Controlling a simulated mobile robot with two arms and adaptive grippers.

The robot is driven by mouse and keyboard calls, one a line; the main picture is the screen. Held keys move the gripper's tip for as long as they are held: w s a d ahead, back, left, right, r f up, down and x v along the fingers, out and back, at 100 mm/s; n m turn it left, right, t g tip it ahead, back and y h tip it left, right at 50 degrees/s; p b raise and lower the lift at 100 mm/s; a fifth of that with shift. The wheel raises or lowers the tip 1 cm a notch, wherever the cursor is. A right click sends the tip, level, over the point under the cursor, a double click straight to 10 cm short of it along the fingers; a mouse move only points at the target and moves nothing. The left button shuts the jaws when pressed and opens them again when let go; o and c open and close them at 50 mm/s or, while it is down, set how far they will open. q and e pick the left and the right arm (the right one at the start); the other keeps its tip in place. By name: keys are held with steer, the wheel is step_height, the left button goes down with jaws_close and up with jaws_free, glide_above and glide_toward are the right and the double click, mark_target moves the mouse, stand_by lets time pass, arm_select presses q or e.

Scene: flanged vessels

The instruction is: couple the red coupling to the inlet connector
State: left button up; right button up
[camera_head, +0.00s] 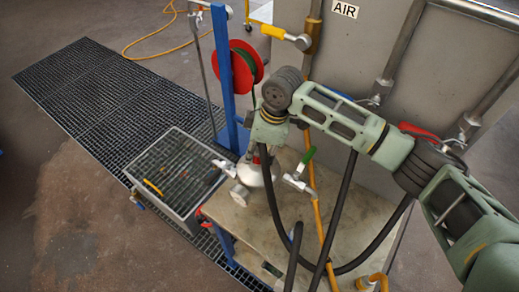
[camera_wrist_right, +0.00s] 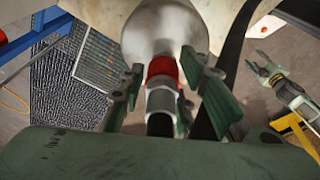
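The red coupling (camera_wrist_right: 161,68) shows in the right wrist view, with a grey collar (camera_wrist_right: 161,101) and black hose behind it. Its red end is against, or very close to, the narrow neck under a pale rounded vessel (camera_wrist_right: 165,30). This neck seems to be the inlet connector; the joint is too small to judge. In the head view my right gripper (camera_head: 268,122) is above the vessel (camera_head: 250,173) and hides most of the coupling. My left gripper is not in view.
A green-handled valve (camera_head: 299,180) stands right of the vessel, beside black hoses and a yellow pipe. A blue post (camera_head: 222,75) and a red hose reel (camera_head: 237,66) are behind. A grated box (camera_head: 175,170) is at the left.

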steer(key=shift+o, duration=1.3)
